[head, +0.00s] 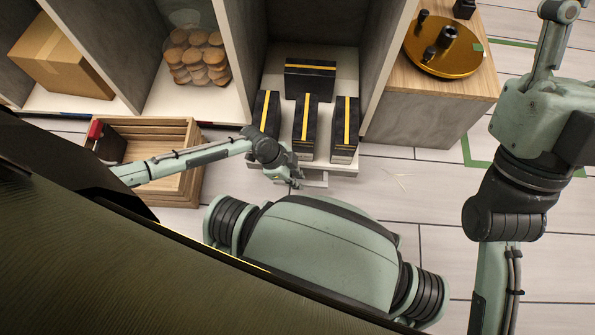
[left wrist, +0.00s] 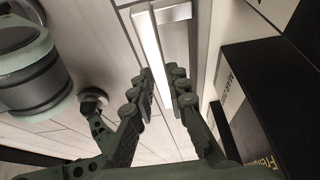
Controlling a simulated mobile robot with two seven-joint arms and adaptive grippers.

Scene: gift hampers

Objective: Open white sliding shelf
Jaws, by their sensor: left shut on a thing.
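The white sliding shelf (head: 347,76) sits low between two grey cabinet walls in the head view. Its front edge stands out a little past the walls. It carries several black boxes with yellow stripes, such as the middle one (head: 306,128). A pale handle (head: 316,180) sticks out from its front. My left gripper (head: 294,181) is at the left end of this handle. In the left wrist view the handle (left wrist: 150,48) runs between the fingers of my left gripper (left wrist: 160,88), which is shut on it.
A wooden crate (head: 190,190) stands on the floor at the left, under my left arm. A jar of cookies (head: 195,57) and a cardboard box (head: 62,55) fill neighbouring compartments. A gold round tray (head: 465,58) lies on the right counter. Floor before the shelf's right side is clear.

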